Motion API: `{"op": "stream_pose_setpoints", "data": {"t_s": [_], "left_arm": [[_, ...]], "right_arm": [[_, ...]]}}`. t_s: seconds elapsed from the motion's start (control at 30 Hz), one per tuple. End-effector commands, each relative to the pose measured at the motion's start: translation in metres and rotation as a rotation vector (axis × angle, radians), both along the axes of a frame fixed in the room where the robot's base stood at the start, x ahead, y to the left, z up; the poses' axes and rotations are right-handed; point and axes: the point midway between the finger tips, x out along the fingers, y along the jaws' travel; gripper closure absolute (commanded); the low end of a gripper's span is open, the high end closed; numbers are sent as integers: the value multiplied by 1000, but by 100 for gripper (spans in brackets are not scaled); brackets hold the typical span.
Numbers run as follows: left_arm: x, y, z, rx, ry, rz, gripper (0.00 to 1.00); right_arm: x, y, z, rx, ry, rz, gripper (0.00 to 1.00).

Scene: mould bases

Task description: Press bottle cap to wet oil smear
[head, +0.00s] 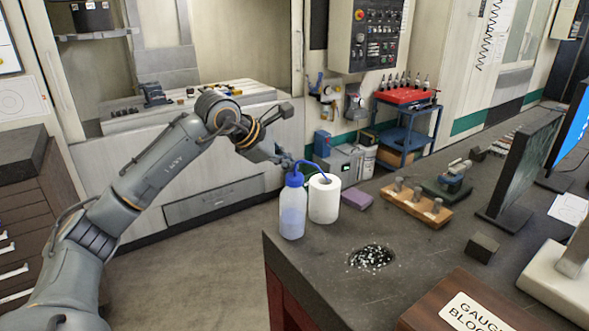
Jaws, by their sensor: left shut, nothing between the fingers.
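A squeeze bottle (292,214) with pale blue liquid and a blue cap (294,180) stands upright near the left corner of the grey bench. A thin blue spout curves from its cap to the right, over a white paper roll. My left gripper (286,162) is shut and empty, just above and slightly left of the cap. I cannot tell whether its fingertips touch the cap. The dark oil smear (371,256), speckled with white bits, lies on the bench right of and nearer than the bottle. My right gripper is out of view.
The white paper roll (324,200) stands close beside the bottle. A purple block (357,199), a wooden holder with pegs (416,205) and a small dark block (482,247) lie farther right. A gauge block box (450,305) sits at the front. Bench around the smear is clear.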

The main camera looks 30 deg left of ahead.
Motion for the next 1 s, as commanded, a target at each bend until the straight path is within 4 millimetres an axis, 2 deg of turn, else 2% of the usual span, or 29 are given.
{"op": "stream_pose_setpoints", "data": {"t_s": [0.27,0.77,1.0], "left_arm": [[0,0,10,0,-2,1,100],[0,1,60,0,-3,1,100],[0,0,61,1,-2,1,100]], "right_arm": [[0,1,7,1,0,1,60],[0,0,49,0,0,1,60],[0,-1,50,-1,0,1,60]]}}
